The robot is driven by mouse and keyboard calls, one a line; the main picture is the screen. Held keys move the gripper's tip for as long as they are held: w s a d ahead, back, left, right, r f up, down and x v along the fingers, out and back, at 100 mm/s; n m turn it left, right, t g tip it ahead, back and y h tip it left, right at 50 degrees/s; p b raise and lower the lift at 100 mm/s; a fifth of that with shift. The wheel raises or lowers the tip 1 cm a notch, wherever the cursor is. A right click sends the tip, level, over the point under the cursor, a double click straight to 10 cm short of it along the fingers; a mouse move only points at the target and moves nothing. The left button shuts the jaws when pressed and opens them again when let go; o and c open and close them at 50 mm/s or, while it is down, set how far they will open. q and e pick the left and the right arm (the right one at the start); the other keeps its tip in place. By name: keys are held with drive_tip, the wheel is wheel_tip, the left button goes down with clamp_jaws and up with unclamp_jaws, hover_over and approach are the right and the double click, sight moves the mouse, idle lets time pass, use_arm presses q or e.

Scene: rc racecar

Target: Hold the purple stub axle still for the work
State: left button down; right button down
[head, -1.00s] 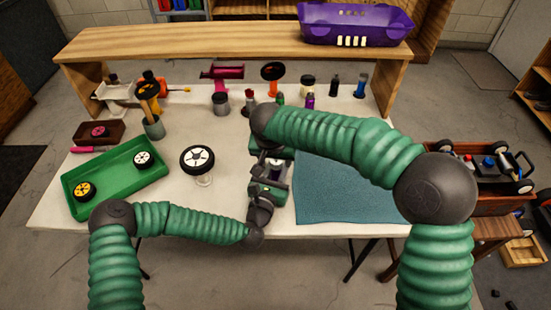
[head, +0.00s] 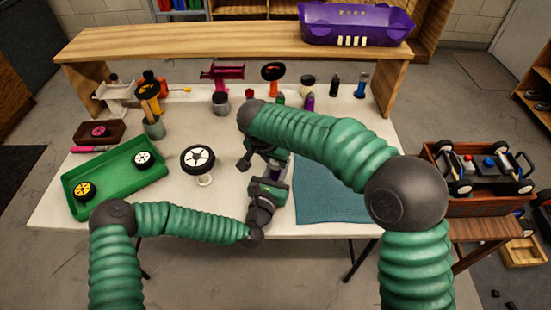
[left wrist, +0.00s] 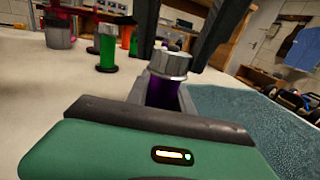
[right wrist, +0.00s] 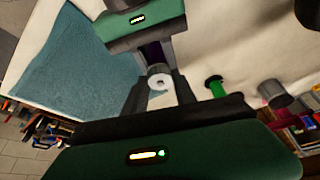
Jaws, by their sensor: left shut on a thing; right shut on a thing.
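The purple stub axle (left wrist: 162,92) stands upright between the jaws of my left gripper (head: 276,178), which is shut on it. A silver metal collar (left wrist: 168,64) sits at its upper end. My right gripper (head: 266,158) reaches in from the far side. In the right wrist view its dark fingers flank the silver collar (right wrist: 159,82), shut on it, with a bit of purple axle (right wrist: 154,54) behind. In the head view the right arm and grippers hide most of the axle.
A wheel (head: 198,158) on a small stand is left of the grippers. A green tray (head: 120,193) with two wheels lies at the left. A blue mat (head: 325,195) lies at right. Bottles, tools and a purple car body (head: 350,22) on a shelf are at the back.

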drive_tip(key=shift+a, duration=0.15)
drive_tip(key=c, duration=1)
unclamp_jaws()
drive_tip(key=shift+r, duration=0.15)
drive_tip(key=v, duration=1.1)
drive_tip(key=shift+s+a+r, duration=0.15)
drive_tip(key=shift+s+r, duration=0.05)
drive_tip(key=shift+r, duration=0.1)
